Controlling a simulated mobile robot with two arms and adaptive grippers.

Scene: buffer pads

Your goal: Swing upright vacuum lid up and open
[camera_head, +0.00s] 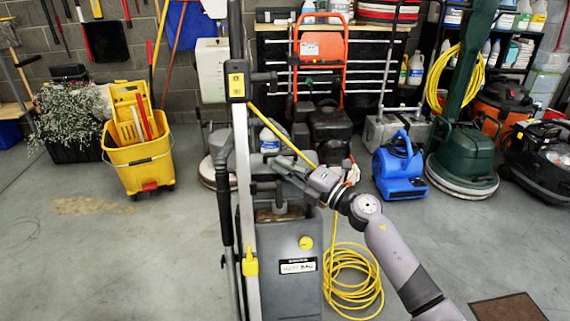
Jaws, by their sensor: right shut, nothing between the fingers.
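The upright vacuum (290,268) stands in the lower middle of the head view, a grey body with a label and a yellow knob. Its tall handle post with a yellow-framed box rises in front of it. The grey lid (262,168) at its top appears raised and tilted, with a dark and brownish opening below it. My right gripper (286,168) reaches in from the lower right and is at the lid's upper part, shut with nothing between the fingers. The fingertips overlap the lid, so I cannot tell whether they touch it. My left gripper does not show.
A yellow cord (352,284) lies coiled on the floor right of the vacuum. A yellow mop bucket (140,160) stands at the left, a blue blower (399,170) and a green floor machine (462,160) at the right. The floor at the lower left is clear.

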